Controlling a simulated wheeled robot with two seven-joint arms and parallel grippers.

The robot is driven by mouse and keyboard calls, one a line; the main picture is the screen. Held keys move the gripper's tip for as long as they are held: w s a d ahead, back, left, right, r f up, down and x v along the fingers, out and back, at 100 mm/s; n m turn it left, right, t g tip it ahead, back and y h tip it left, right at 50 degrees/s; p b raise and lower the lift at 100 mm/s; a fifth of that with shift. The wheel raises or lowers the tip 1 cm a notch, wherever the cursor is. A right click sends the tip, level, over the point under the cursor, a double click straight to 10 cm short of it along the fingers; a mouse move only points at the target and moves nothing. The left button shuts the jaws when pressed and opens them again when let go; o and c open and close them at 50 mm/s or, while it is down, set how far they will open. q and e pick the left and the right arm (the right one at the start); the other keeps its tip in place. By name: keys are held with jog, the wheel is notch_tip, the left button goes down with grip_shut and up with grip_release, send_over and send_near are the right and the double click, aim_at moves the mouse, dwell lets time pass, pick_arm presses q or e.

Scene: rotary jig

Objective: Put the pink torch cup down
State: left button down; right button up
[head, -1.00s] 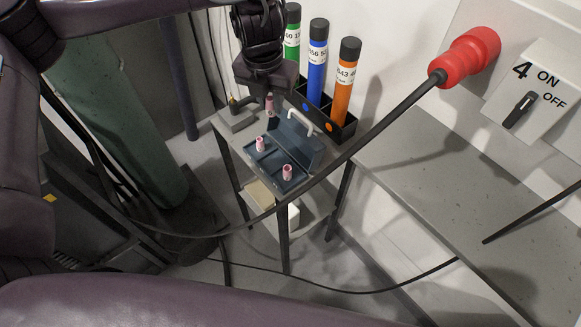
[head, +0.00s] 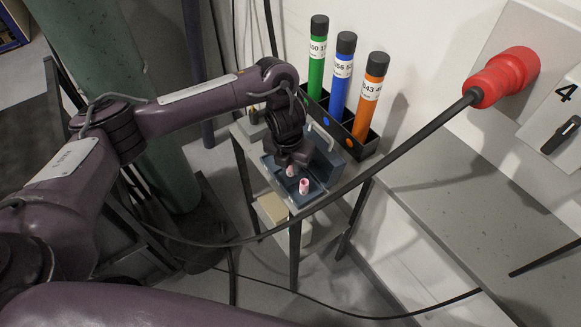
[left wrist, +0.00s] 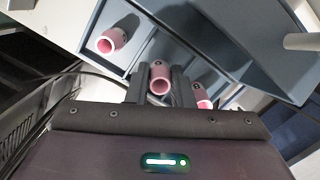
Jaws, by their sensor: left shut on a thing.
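My left gripper (head: 289,160) is over the open blue-grey box (head: 318,204). It is shut on a pink torch cup (left wrist: 158,77), which shows between the two fingers in the left wrist view and just below the gripper in the head view (head: 290,171). A second pink cup (head: 304,186) stands in the box near its front. In the left wrist view one cup (left wrist: 112,40) sits in a compartment left of the fingers, and another (left wrist: 203,104) is partly hidden right of them. I cannot tell whether the held cup touches the box floor. My right gripper is out of view.
A black cable (head: 400,155) with a red plug (head: 503,77) crosses in front. A grey bench (head: 450,200) is at right.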

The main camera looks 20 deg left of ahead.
pick_arm(q)
jog(key=shift+f, duration=0.55)
jog(key=c, duration=1.5)
grip_release()
jog(key=shift+c, duration=0.2)
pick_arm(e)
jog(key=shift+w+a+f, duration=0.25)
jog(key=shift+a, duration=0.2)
